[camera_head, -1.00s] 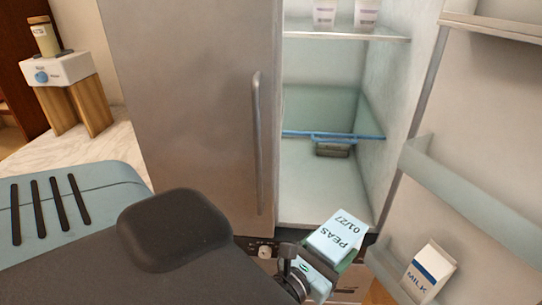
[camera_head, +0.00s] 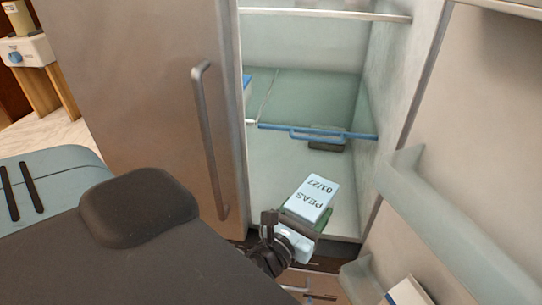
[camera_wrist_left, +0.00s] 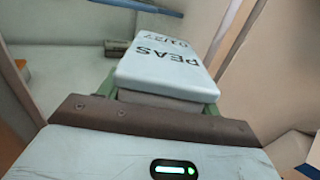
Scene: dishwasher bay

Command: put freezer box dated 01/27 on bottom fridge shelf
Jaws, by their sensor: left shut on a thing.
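The pale blue freezer box (camera_head: 312,197) is marked PEAS 01/27. My left gripper (camera_head: 300,219) is shut on its near end and holds it at the opening of the fridge, in front of the bottom compartment. The box fills the middle of the left wrist view (camera_wrist_left: 165,68), lettering up, beyond the gripper's body. The bottom fridge shelf (camera_head: 285,165) is the pale floor of the lowest compartment, below a blue-edged glass panel (camera_head: 300,90). My right gripper is not in view.
A small dark greenish item (camera_head: 326,138) sits at the back of the bottom compartment. The fridge door with its bins (camera_head: 440,205) stands open at right, a milk carton (camera_head: 405,292) in its lower bin. A closed door with a long handle (camera_head: 208,140) is at left. The shelf's front is mostly clear.

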